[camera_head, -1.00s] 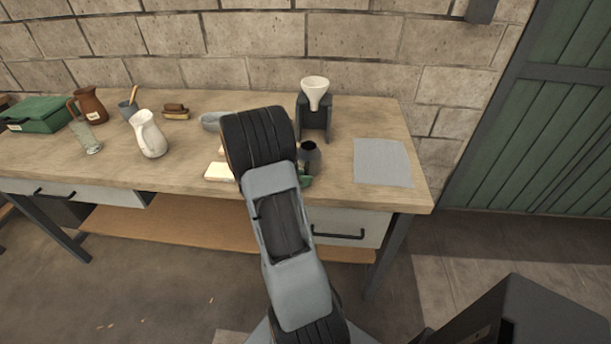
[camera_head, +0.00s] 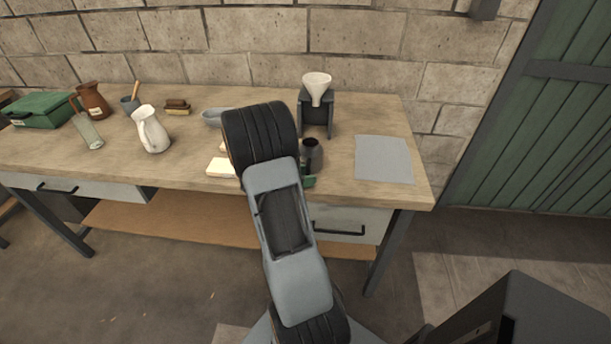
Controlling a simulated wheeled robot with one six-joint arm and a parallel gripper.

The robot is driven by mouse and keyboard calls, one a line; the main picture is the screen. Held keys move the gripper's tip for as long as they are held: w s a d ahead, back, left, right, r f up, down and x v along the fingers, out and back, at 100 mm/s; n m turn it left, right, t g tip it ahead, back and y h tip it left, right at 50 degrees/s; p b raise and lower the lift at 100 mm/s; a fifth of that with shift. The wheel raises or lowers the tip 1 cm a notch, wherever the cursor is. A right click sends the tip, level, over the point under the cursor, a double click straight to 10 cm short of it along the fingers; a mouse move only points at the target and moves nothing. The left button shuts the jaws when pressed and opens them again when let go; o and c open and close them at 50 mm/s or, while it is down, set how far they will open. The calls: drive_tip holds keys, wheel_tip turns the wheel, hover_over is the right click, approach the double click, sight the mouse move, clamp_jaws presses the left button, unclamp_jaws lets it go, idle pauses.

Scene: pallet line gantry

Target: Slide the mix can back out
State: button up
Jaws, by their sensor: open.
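A dark grey can (camera_head: 313,158), apparently the mix can, stands upright on the workbench (camera_head: 342,178), partly hidden by my arm. It is in front of a dark stand (camera_head: 318,118) that holds a white funnel (camera_head: 317,84). The can appears forward of the funnel's spout, not under it; whether it touches the stand's foot I cannot tell. My arm reaches up from the bottom of the view, and its thick dark joint covers the bench just left of the can. My gripper is hidden behind this arm.
A small green object (camera_head: 308,182) lies by the bench's front edge. A grey mat (camera_head: 384,160) is to the right. A pale block (camera_head: 221,167) and a grey bowl (camera_head: 213,118) sit left of the arm. A white pitcher (camera_head: 151,131) stands farther left.

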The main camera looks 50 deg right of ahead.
drive_tip(key=v, duration=1.3)
drive_tip(key=shift+a+r+b, duration=0.2)
drive_tip(key=shift+a+b, duration=0.1)
drive_tip(key=shift+a, duration=0.05)
drive_tip(key=shift+w, duration=0.1)
drive_tip(key=s+a+f+m+t+y, duration=0.1)
drive_tip(key=s+a+f+m+y, duration=0.1)
drive_tip(key=a+m+y, duration=0.3)
drive_tip(key=s+a+f+m+t+y, duration=0.1)
drive_tip(key=s+a+m+t+y, duration=0.1)
drive_tip(key=s+a+m+y, duration=0.3)
drive_tip(key=a+r+m+t+y, duration=0.1)
drive_tip(key=a+r+t, duration=0.2)
drive_tip(key=a, duration=0.3)
drive_tip(key=s+a+r+m+t+y, duration=0.1)
drive_tip(key=a+r+t, duration=0.2)
drive_tip(key=a+r, duration=0.2)
drive_tip(key=a, duration=0.2)
drive_tip(key=shift+a+r+m+t, duration=0.25)
drive_tip(key=shift+a+m+t, duration=0.05)
